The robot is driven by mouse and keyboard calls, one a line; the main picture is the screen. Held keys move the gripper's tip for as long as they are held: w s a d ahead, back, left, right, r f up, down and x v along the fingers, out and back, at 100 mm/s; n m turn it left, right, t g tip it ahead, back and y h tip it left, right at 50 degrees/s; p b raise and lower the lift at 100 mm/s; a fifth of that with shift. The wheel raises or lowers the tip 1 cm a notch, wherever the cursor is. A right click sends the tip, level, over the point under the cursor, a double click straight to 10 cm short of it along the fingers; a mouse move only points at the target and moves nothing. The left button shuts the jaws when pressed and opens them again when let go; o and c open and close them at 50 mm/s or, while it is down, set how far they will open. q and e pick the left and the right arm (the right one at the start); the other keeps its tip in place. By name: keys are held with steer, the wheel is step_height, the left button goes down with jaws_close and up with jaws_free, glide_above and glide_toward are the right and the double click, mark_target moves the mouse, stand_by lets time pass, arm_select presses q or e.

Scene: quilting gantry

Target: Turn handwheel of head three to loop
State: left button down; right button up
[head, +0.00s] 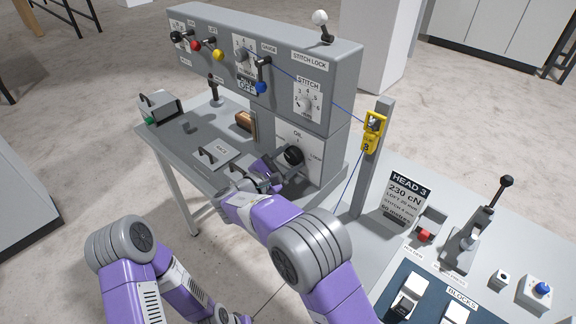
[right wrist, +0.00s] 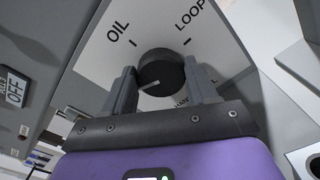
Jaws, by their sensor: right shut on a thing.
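The handwheel (head: 292,156) is a round black knob on the lower grey panel of the machine. In the right wrist view the handwheel (right wrist: 160,68) sits between the two fingers of my right gripper (right wrist: 163,85), which is shut on it. Its white pointer line slants to the lower left, away from the OIL (right wrist: 118,32) and LOOP (right wrist: 190,12) marks above. A third label at the lower right is partly hidden by a finger. In the head view my right gripper (head: 282,168) reaches the wheel from the front left. My left arm shows at lower left; its gripper is not clearly visible.
The HEAD 3 sign (head: 408,190) stands right of a grey post (head: 368,175) with a yellow thread guide (head: 373,130). A blue thread runs to it across the upper panel (head: 285,75). A lever (head: 478,225) stands at right. The grey table (head: 180,145) holds small parts.

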steer(key=shift+f+m+b, duration=0.15)
steer(key=shift+m+b, duration=1.1)
steer(key=shift+m, duration=0.05)
steer(key=o, duration=1.1)
steer(key=shift+c, duration=0.2)
steer(key=p+v, duration=0.1)
steer(key=v, duration=0.6)
steer(key=shift+s+a, duration=0.25)
steer(key=shift+s, duration=0.05)
